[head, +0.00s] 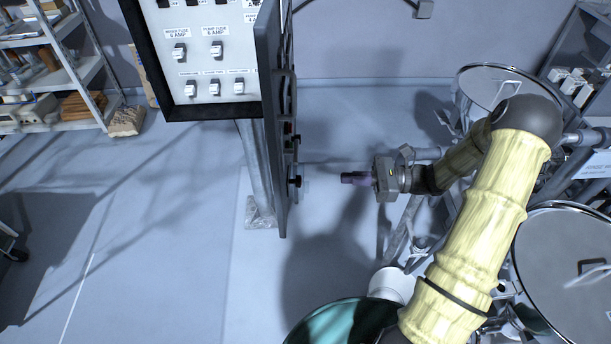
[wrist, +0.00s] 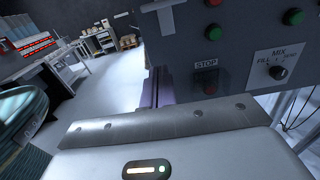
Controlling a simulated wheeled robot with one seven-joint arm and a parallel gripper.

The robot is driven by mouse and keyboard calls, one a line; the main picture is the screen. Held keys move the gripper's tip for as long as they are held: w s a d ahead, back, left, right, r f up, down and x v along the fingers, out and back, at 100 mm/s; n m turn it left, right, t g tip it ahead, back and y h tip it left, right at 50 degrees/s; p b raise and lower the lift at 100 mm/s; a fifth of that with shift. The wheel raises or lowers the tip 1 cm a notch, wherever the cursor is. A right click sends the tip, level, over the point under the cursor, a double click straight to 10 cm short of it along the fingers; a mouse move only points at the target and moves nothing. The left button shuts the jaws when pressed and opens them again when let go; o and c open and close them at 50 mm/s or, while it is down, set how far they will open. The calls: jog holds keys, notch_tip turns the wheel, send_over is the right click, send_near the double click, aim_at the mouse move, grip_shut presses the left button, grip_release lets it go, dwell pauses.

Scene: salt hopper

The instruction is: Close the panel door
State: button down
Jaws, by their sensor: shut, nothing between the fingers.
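The panel door (head: 272,130) is dark grey and stands swung open at the right side of the panel box (head: 215,75), seen nearly edge-on in the head view. Its outer face fills the upper right of the wrist view (wrist: 240,60), with a STOP button (wrist: 210,88), green and red buttons and a MIX knob (wrist: 277,72). My gripper (head: 346,178) is to the right of the door's lower part, pointing left at it with a visible gap. In the wrist view its fingers (wrist: 157,88) are together and empty.
Steel vessels with round lids (head: 570,250) and pipes stand at the right, close to my arm. A teal-lined bin (head: 345,325) is at the bottom. A shelf (head: 50,70) stands at the far left. The floor left of the door is mostly clear.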

aim_at(282, 177)
jog(key=a+p, duration=0.2)
jog(key=a, duration=0.2)
jog(key=w+a+p, duration=0.1)
jog(key=a, duration=0.4)
jog(key=a+p, duration=0.2)
jog(key=a, duration=0.2)
jog(key=shift+w+a+r+p, duration=0.1)
jog(key=shift+w+a+p, duration=0.1)
jog(key=shift+p, duration=0.15)
jog(key=shift+a, duration=0.25)
jog(key=shift+w, duration=0.1)
